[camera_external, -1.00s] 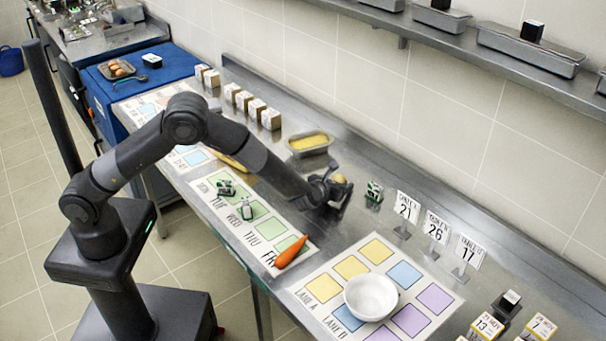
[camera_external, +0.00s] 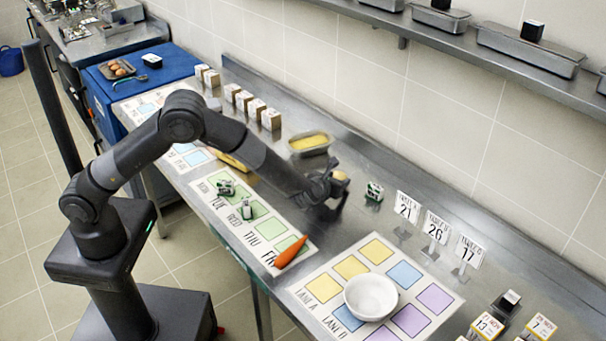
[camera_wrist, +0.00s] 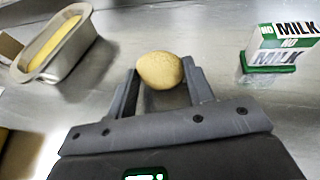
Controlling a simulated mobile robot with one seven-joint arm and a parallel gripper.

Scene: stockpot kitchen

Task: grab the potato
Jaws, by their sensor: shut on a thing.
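The potato (camera_wrist: 160,70) is a rounded, tan-yellow lump held between the two fingertips of my gripper (camera_wrist: 160,92) in the wrist view. In the external view my gripper (camera_external: 338,186) is over the steel counter, right of the metal loaf pan, and the potato (camera_external: 340,176) shows at its tip. The jaws are shut on the potato. The fingers hide part of it in the external view, and I cannot tell exactly how high it is above the counter.
A metal pan with yellow contents (camera_external: 309,143) stands left of my gripper. A green-and-white milk carton (camera_external: 374,192) stands close on the right. A carrot (camera_external: 291,252) lies on the weekday mat. A white bowl (camera_external: 371,297) sits on the coloured-square mat. Number signs (camera_external: 437,229) stand further right.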

